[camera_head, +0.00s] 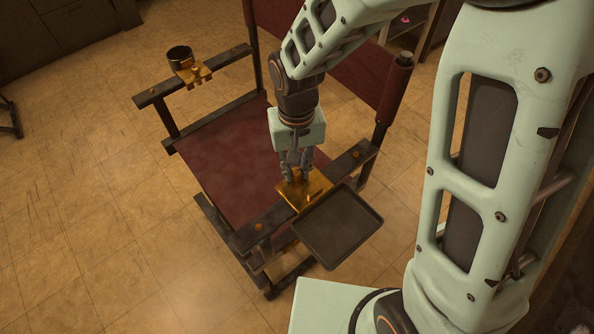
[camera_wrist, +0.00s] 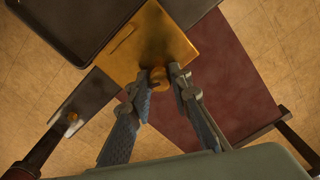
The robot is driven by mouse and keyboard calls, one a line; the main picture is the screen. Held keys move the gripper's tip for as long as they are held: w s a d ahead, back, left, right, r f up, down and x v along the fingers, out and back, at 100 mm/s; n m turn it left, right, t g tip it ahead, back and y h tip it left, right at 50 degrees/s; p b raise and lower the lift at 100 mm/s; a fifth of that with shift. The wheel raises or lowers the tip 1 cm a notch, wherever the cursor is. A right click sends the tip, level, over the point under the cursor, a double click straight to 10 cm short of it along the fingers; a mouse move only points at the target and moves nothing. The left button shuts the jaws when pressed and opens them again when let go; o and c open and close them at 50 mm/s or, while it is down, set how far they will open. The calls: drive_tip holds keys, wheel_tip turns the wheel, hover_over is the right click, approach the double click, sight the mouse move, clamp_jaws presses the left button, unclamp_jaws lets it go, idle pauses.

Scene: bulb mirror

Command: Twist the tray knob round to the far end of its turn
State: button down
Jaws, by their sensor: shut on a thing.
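The tray (camera_head: 338,226) is a dark, shallow rectangle at the chair's near right arm, and its corner shows at the top left of the wrist view (camera_wrist: 75,28). A brass plate (camera_head: 305,190) joins it to the armrest; it fills the upper middle of the wrist view (camera_wrist: 150,45). The small brass knob (camera_wrist: 158,76) sits at the plate's edge between my fingertips. My gripper (camera_head: 294,178) points down over the plate and is shut on the knob (camera_wrist: 160,82). In the head view the fingers hide the knob.
The chair has a dark red seat (camera_head: 228,150) and dark arms. A brass cup holder (camera_head: 190,70) is on the far left arm, with a dark cup (camera_head: 180,54). The chair back (camera_head: 345,55) rises behind my arm. Tiled floor (camera_head: 90,240) lies open at the left.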

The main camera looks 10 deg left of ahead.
drive_tip(key=n+p, duration=0.1)
drive_tip(key=n, duration=0.4)
drive_tip(key=shift+n+p, duration=1.35)
drive_tip(key=shift+n, duration=1.65)
drive_tip(key=c, duration=1.8)
unclamp_jaws()
drive_tip(key=shift+c, duration=0.2)
drive_tip(key=m+b, duration=0.2)
drive_tip(key=m, duration=0.1)
drive_tip(key=shift+f+m, duration=0.1)
drive_tip(key=shift+m, duration=0.7)
